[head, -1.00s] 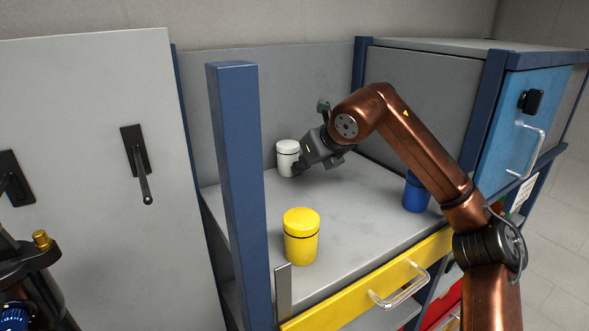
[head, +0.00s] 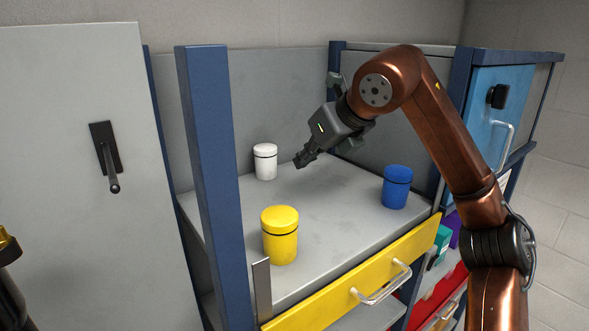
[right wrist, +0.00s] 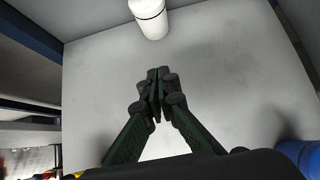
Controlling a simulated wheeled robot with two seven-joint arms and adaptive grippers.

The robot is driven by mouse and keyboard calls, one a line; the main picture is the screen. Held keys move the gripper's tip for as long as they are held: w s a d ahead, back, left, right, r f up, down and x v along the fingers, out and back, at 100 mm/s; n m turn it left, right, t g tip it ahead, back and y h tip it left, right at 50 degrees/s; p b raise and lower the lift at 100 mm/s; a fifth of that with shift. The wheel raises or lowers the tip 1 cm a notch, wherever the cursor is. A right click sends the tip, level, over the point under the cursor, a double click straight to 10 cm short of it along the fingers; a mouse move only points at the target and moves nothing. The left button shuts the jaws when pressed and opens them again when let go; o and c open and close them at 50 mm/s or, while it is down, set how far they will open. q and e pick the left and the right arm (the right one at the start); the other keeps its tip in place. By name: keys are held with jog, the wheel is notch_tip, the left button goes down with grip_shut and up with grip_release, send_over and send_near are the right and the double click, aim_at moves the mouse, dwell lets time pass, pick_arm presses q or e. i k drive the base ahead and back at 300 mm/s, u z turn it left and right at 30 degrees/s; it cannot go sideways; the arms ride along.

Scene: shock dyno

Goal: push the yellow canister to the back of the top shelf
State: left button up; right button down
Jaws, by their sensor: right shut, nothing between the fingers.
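The yellow canister (head: 280,237) stands upright near the front left of the grey top shelf (head: 335,215), close to the blue post. My right gripper (head: 300,161) is shut and empty above the shelf, behind and to the right of the yellow canister and apart from it. Its closed fingers also show in the right wrist view (right wrist: 157,85). The white canister (head: 265,161) stands upright at the back left, left of my right gripper; it also shows in the right wrist view (right wrist: 149,17). My left gripper is not in view; only a part of my left arm shows at the left edge.
A blue canister (head: 397,187) stands at the right side of the shelf. A blue post (head: 212,185) rises at the front left corner. A yellow drawer (head: 350,290) with a metal handle lies below the front edge. The middle of the shelf is clear.

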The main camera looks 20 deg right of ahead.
aim_at(279, 223)
jog(key=k, duration=2)
